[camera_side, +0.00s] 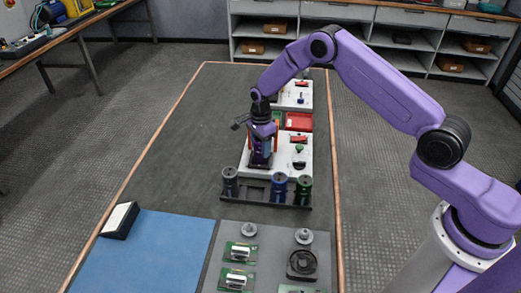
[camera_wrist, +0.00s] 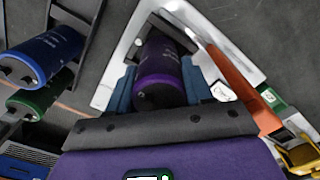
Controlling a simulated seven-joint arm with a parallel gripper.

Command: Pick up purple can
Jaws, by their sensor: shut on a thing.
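The purple can (camera_wrist: 160,75) is between the blue fingers of my gripper (camera_wrist: 160,88) in the wrist view, with its terminal end toward the camera. The gripper is shut on it. In the side view my gripper (camera_side: 261,160) points down over the near part of the white board (camera_side: 293,166), just behind the can rack (camera_side: 255,202). The can is mostly hidden there by the fingers. I cannot tell whether its lower end touches the board.
The rack holds a grey can (camera_side: 230,182), a blue can (camera_side: 279,187) and a green can (camera_side: 304,190). An orange upright (camera_wrist: 232,75) stands close beside the right finger. A red tray (camera_side: 299,121) lies farther back.

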